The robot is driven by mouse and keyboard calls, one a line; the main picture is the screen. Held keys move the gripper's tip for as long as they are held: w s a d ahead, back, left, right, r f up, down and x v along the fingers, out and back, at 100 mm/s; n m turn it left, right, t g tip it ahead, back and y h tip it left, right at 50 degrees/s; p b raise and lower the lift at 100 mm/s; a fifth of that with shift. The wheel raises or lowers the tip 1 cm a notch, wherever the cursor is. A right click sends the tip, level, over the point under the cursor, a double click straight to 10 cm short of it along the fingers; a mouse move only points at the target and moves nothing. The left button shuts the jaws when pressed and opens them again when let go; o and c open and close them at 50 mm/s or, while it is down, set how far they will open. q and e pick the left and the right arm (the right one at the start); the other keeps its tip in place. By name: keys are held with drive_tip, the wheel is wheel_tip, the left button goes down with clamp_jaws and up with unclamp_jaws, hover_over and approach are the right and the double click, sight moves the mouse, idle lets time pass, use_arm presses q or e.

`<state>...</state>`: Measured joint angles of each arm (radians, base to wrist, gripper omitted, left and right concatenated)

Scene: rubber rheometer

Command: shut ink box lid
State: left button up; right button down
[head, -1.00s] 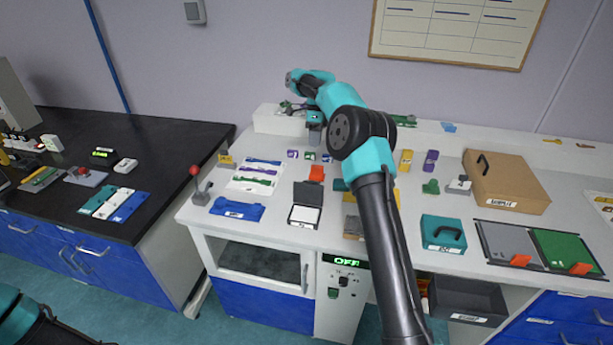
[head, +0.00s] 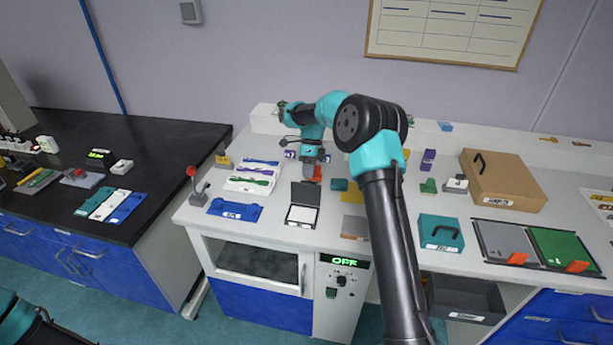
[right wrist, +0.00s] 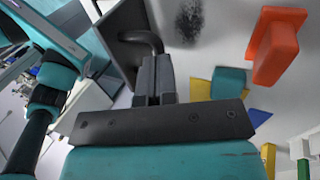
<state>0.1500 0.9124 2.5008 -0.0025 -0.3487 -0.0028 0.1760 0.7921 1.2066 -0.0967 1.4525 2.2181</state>
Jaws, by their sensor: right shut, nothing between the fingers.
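The ink box (head: 301,214) is a small dark tray with a white pad, on the white bench. Its dark lid (head: 306,192) stands open at the back edge. My right gripper (head: 309,177) is shut and empty, pointing down just behind the lid. In the right wrist view its closed fingers (right wrist: 153,82) are close to a dark panel (right wrist: 122,38), which looks like the lid, and a dark curved bar. I cannot tell whether they touch. My left gripper is out of view.
An orange block (head: 318,172) stands right beside the gripper, and a teal block (head: 339,184) is to its right. A blue tray (head: 235,210) lies left of the ink box. A red-knobbed lever (head: 192,185) stands farther left. Bench space before the box is narrow.

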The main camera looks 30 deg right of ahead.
sight(307, 190)
drive_tip(key=shift+s+a+r, duration=0.15)
drive_tip(key=shift+s+a, duration=0.4)
drive_tip(key=shift+s, duration=0.05)
drive_tip(key=shift+s+a+r, duration=0.15)
drive_tip(key=shift+s+a, duration=0.35)
drive_tip(key=shift+s, duration=0.05)
drive_tip(key=shift+a, duration=0.1)
